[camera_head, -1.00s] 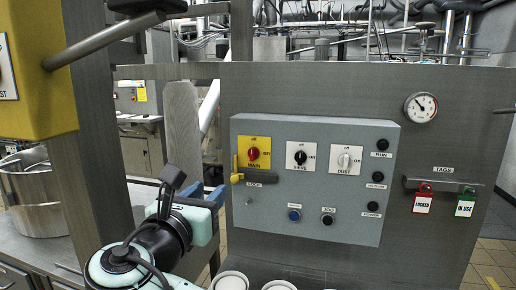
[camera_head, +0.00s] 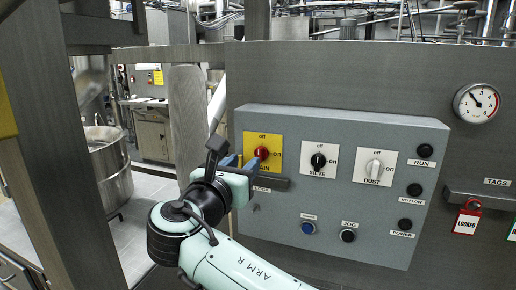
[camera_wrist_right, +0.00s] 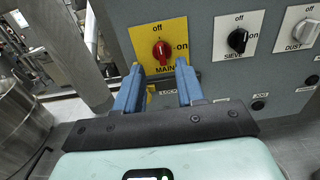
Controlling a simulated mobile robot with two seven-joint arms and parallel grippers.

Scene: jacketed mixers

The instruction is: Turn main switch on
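The main switch is a red knob (camera_head: 261,153) on a yellow plate marked off and on, at the left of the grey control panel (camera_head: 400,245). In the right wrist view the knob (camera_wrist_right: 161,50) appears roughly upright, toward the off mark. My right gripper (camera_head: 241,161) is just left of and below the knob in the head view. In the right wrist view its blue fingers (camera_wrist_right: 160,73) are apart and empty, with tips just below the knob. Contact cannot be told. The gripper partly hides the plate and the lock area. My left gripper is not in view.
The black sieve switch (camera_head: 318,161) and white dust switch (camera_head: 374,169) are right of the main switch. A dark bar (camera_head: 274,183) sits under the yellow plate. A red locked tag (camera_head: 467,220) hangs at the right. A steel post (camera_head: 55,150) stands at the left.

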